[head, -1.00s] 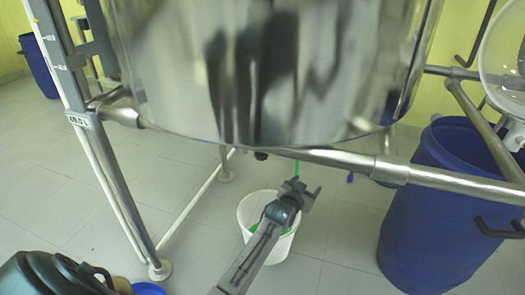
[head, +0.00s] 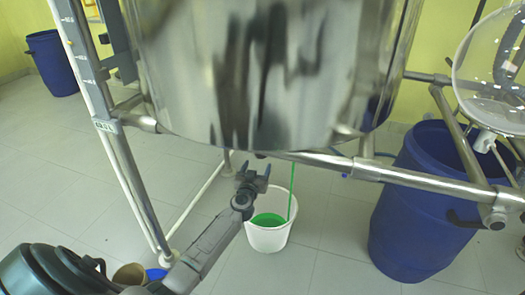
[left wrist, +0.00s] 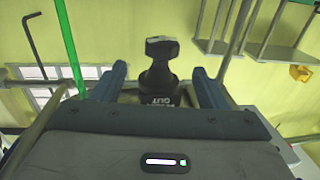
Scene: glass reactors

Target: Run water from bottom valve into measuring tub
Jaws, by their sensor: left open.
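The white measuring tub (head: 267,240) stands on the floor below the steel vessel, with green liquid (head: 268,220) in it. A thin green stream (head: 292,190) falls from under the vessel into the tub; it also shows in the left wrist view (left wrist: 70,45). My left gripper (head: 252,178) is open under the vessel's lower edge, left of the stream. In the left wrist view, a dark valve (left wrist: 160,62) with a partly hidden label shows between the open fingers (left wrist: 160,75), with gaps on both sides. The right gripper is out of view.
The steel vessel (head: 275,70) hangs in a tube frame (head: 420,180) above the tub. A blue barrel (head: 415,220) stands to the right and another (head: 52,62) at the back left.

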